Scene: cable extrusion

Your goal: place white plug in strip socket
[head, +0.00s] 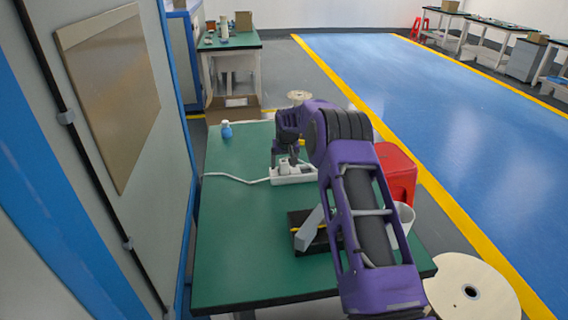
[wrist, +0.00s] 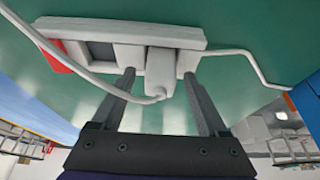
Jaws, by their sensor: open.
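The white power strip (head: 293,176) lies on the green table below my gripper (head: 287,158). In the wrist view the strip (wrist: 190,35) spans the top, with a red part at its left end. The white plug (wrist: 160,70) stands against the strip's face, its cable curving off to the left. It appears seated, but its prongs are hidden. In the head view the plug (head: 284,167) is a small white block on the strip. My gripper (wrist: 159,76) is open, with one finger on each side of the plug and visible gaps between.
A white cable (head: 235,180) runs left from the strip across the table (head: 235,240). A blue-capped bottle (head: 227,130) stands at the back left. A black tray (head: 310,240) with a grey object lies in front. A red stool (head: 397,170) stands right of the table.

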